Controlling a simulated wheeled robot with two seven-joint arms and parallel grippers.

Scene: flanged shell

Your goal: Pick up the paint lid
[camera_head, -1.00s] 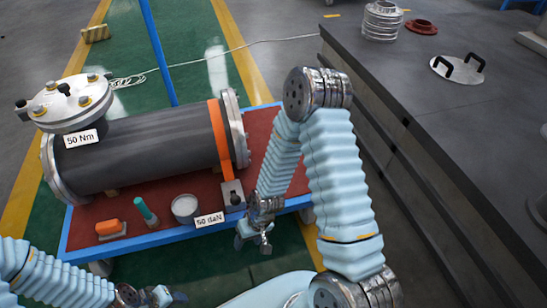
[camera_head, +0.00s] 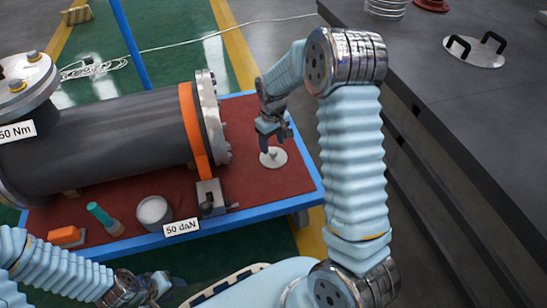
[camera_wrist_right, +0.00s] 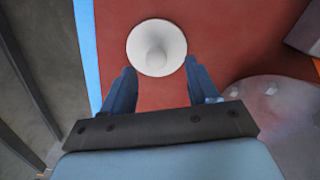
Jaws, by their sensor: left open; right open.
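The paint lid (camera_head: 273,157) is a small pale round disc with a knob in its middle. It lies flat on the red top of the blue-edged cart, near the right end. It also shows in the right wrist view (camera_wrist_right: 156,47), just beyond my fingers. My right gripper (camera_head: 270,143) is over the lid in the head view. Its two blue fingers (camera_wrist_right: 160,82) are spread and empty, with the knob roughly in line with the gap. My left gripper (camera_head: 165,285) is at the lower left, away from the lid, in front of the cart.
A dark flanged shell (camera_head: 110,145) with an orange strap (camera_head: 195,133) fills the cart's left and middle. A paint can (camera_head: 153,212), a teal-handled tool (camera_head: 103,217) and an orange block (camera_head: 64,235) stand along the front edge. A grey bench (camera_head: 460,120) is at right.

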